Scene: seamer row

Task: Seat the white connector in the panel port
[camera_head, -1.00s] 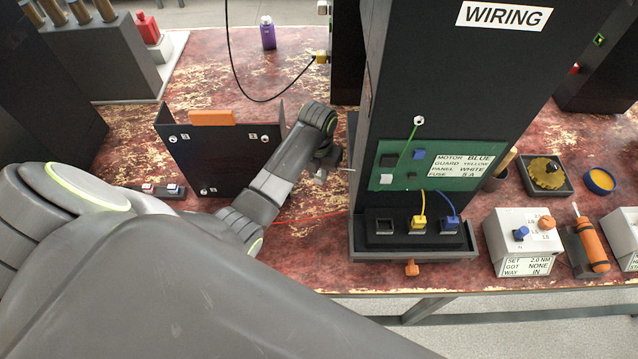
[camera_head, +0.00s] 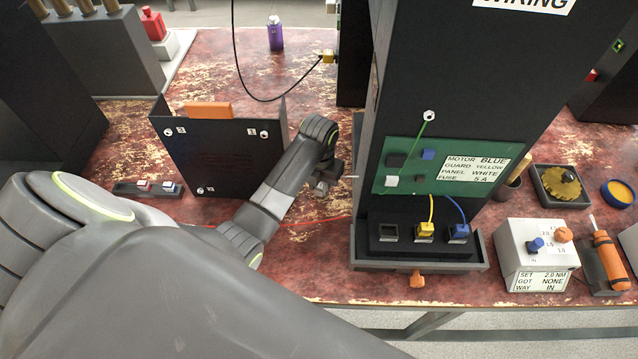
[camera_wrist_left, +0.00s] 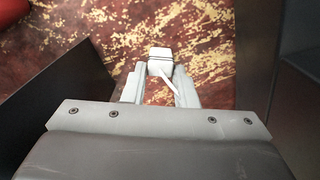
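My left gripper (camera_head: 322,184) is in the head view, just left of the dark wiring panel (camera_head: 400,85). In the left wrist view, the fingers of this gripper (camera_wrist_left: 160,80) are closed in on a white block, the white connector (camera_wrist_left: 160,55), at their tips. In the head view the connector is too small or hidden to make out clearly. The port block low on the panel has an empty dark port (camera_head: 389,232) at left, a yellow connector (camera_head: 424,230) in the middle and a blue connector (camera_head: 458,231) at right. My right gripper is not in view.
A green board (camera_head: 448,168) with a label sits above the ports. A dark plate (camera_head: 225,155) with an orange block (camera_head: 208,110) stands left of my gripper. A white torque box (camera_head: 538,255) and an orange screwdriver (camera_head: 608,258) are at right. A red wire crosses the table.

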